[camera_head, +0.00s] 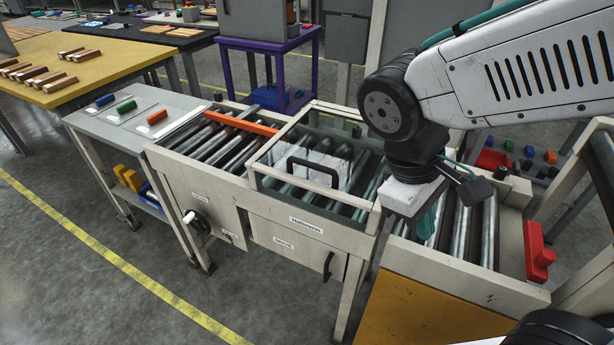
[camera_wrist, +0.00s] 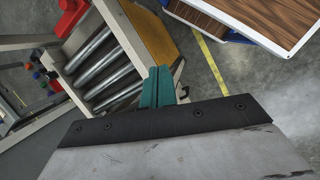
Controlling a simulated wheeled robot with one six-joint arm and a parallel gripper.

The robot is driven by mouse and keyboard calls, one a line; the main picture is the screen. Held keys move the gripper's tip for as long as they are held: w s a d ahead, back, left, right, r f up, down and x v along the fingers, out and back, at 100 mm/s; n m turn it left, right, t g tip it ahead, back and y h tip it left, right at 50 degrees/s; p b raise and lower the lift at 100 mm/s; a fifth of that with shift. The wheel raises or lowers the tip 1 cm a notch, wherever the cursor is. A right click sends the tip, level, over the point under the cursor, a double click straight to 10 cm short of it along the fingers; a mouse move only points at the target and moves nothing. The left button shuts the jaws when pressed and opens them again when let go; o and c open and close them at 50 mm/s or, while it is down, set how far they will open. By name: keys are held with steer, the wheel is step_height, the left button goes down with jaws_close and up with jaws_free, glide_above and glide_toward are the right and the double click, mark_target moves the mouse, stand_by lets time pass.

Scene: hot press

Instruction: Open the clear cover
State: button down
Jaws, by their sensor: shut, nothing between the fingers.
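The clear cover (camera_head: 318,160) is a transparent box lid in a pale frame, and it lies closed over the rollers of the middle machine section. Its black handle (camera_head: 313,171) is on the front side. My gripper (camera_head: 428,222) has teal fingers that point down over the roller section to the right of the cover, apart from the cover and its handle. The gripper also shows in the wrist view (camera_wrist: 158,86), with its fingers together and nothing between them. The cover is not visible in the wrist view.
A red block-shaped part (camera_head: 538,250) sits at the right end of the rollers (camera_head: 460,235). An orange bar (camera_head: 241,123) lies across the left rollers. A grey side table (camera_head: 130,115) with coloured pieces stands at the left. Open floor lies in front.

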steer(key=w+a+f+n+t+h, duration=0.35)
steer(key=w+a+n, duration=0.2)
steer(key=n, duration=0.25)
steer(key=n+t, duration=1)
steer(key=n, duration=0.4)
glide_toward(307, 179)
steer(key=w+d, duration=0.4)
steer(key=w, duration=0.1)
steer(key=shift+d+f, duration=0.25)
steer(key=shift+d, duration=0.05)
